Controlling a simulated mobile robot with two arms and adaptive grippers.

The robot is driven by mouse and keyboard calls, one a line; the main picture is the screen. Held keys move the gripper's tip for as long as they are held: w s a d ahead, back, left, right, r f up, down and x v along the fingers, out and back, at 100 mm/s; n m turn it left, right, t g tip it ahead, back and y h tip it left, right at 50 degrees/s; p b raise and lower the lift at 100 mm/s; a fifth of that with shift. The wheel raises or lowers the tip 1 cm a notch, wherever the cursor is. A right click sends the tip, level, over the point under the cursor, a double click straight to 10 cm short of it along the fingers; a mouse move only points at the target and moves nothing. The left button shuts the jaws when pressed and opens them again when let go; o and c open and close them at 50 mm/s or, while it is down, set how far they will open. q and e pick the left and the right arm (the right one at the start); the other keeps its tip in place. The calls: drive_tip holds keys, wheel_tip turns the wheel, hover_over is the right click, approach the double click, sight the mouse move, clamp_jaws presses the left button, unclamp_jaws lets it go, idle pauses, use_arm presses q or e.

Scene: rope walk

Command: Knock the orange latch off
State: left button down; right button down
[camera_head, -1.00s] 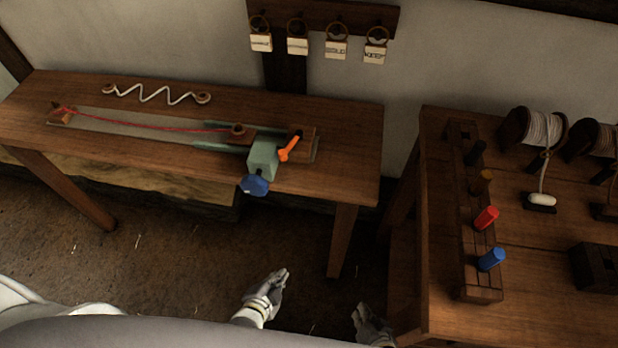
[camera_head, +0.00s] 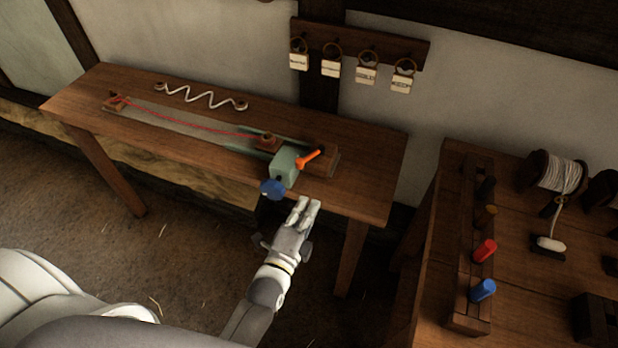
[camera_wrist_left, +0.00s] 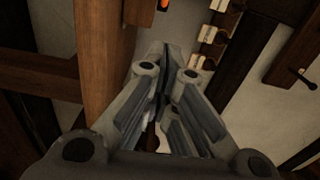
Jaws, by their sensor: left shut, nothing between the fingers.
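A blue knob (camera_head: 272,189) sits at the block's front. My left gripper (camera_head: 305,209) is shut and empty, in front of the table's front edge, below and apart from the latch. In the left wrist view the shut fingers (camera_wrist_left: 165,62) point up the picture, and a bit of the latch (camera_wrist_left: 163,5) shows at the top edge. My right gripper is not in view.
The wooden table (camera_head: 365,165) has bare room right of the device. A red cord (camera_head: 190,123) runs along it, with a white zigzag piece (camera_head: 205,99) behind. A second table (camera_head: 545,290) with colored pegs and spools stands right. Tags (camera_head: 331,67) hang on the wall.

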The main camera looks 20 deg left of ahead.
sight(310, 156)
use_arm(q)
drive_tip(key=shift+w+a+f+p, duration=0.1)
drive_tip(key=shift+w+a+p, duration=0.25)
drive_tip(key=shift+w, duration=1.05)
drive_tip(key=shift+w+a+r+p, duration=0.15)
drive_tip(key=shift+w+a, duration=0.3)
drive_tip(key=shift+w, duration=0.95)
drive_tip(key=shift+w+a+f+p, duration=0.15)
drive_tip(key=shift+w+a+p, duration=0.2)
drive_tip(key=shift+w, duration=1.05)
